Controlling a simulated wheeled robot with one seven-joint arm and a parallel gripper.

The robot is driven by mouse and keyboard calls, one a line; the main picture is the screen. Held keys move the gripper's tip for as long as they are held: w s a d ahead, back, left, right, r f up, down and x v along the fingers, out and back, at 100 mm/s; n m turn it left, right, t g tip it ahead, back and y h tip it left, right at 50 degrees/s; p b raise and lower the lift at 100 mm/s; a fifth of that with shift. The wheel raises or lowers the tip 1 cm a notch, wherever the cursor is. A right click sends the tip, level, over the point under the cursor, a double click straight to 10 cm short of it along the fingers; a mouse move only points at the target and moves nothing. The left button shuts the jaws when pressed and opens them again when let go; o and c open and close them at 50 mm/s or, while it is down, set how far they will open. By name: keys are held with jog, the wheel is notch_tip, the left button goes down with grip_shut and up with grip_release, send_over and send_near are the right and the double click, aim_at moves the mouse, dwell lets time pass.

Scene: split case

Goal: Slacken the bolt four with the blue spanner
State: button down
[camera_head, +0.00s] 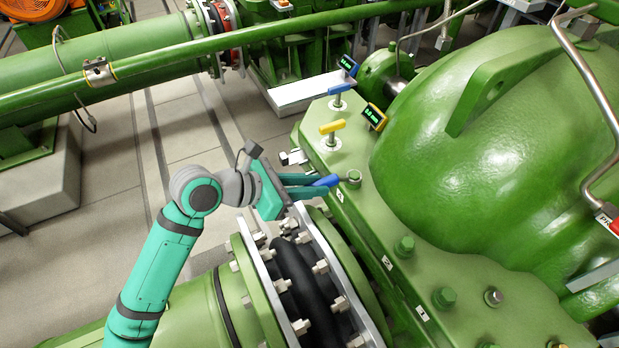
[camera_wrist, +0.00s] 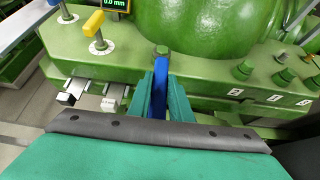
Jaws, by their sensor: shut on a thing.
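My gripper (camera_head: 312,186) is shut on the blue spanner (camera_head: 327,181), which points away from my fingers toward the green split case flange. The spanner also shows between my two teal fingers in the wrist view (camera_wrist: 160,78). Its far end is right at a green bolt (camera_head: 354,177) beside the label that seems to read 4; this bolt also shows in the wrist view (camera_wrist: 162,51). I cannot tell whether the spanner's jaw is around the bolt head or only beside it. My fingers hide part of the spanner.
More bolts (camera_head: 404,246) line the flange to the right. A studded pipe coupling (camera_head: 300,270) lies below my gripper.

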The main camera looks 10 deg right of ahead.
jog(key=shift+d, duration=0.15)
jog(key=shift+r, duration=1)
jog(key=w+d+m+g+y, duration=0.1)
jog(key=w+m+g+y, duration=0.1)
jog(key=w+m+g, duration=0.9)
jog(key=shift+d+m+g, duration=0.3)
jog(key=shift+m+g, duration=0.3)
jog(key=shift+w+f, duration=0.15)
jog(key=shift+f, duration=0.8)
dwell(3.3)
